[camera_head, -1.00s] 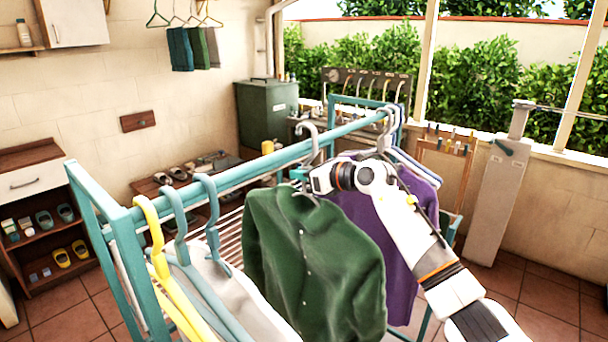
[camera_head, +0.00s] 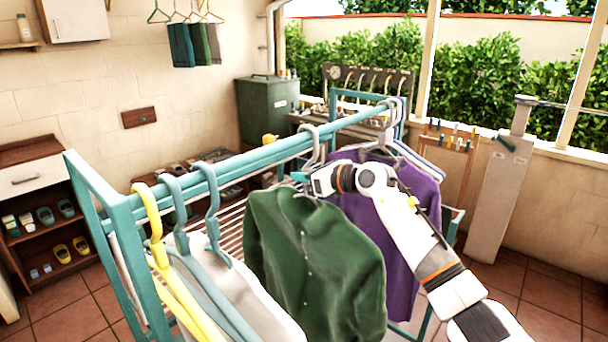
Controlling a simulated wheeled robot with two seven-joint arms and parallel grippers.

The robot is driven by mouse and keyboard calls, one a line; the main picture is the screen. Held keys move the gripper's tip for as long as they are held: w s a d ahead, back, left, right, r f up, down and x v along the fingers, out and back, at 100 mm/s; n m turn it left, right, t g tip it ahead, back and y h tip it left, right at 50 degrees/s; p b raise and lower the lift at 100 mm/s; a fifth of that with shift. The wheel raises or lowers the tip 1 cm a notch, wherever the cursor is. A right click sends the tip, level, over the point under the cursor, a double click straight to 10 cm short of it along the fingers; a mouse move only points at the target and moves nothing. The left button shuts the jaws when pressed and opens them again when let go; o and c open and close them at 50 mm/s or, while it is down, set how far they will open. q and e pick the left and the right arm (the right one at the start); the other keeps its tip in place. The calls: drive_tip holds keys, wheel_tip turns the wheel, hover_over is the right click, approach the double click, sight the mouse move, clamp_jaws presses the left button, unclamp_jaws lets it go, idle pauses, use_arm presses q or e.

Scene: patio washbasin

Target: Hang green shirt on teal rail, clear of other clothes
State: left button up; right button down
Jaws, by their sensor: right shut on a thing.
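The green shirt (camera_head: 315,255) hangs on a grey hanger whose hook (camera_head: 311,145) is at the teal rail (camera_head: 258,158). The hook's top shows just above the rail and seems to curve over it; whether it rests there I cannot tell. My right gripper (camera_head: 308,184) is shut on the hanger just below the hook, above the collar. The purple shirt (camera_head: 403,238) hangs behind and to the right, partly covered by the green shirt and my right arm. A white garment (camera_head: 235,290) hangs to the left, close to the green shirt's lower edge. My left gripper is out of view.
A yellow hanger (camera_head: 153,225) and blue hangers (camera_head: 212,215) are on the rail's near end. Bare rail lies between them and the green shirt's hook. More garments hang beyond the purple shirt. The rack's teal frame (camera_head: 95,195) stands at left.

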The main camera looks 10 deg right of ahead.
drive_tip(key=shift+r, duration=0.15)
drive_tip(key=c, duration=1.3)
unclamp_jaws()
drive_tip(key=s+d, duration=0.2)
drive_tip(key=s, duration=0.1)
drive_tip(key=s+d, duration=0.4)
drive_tip(key=s, duration=0.1)
drive_tip(key=shift+s+d+f+b, duration=0.2)
drive_tip(key=shift+s+d+b, duration=0.15)
drive_tip(key=shift+d+b, duration=0.05)
drive_tip(key=shift+s+d+r, duration=0.1)
drive_tip(key=shift+s+d, duration=0.2)
drive_tip(key=shift+s, duration=0.15)
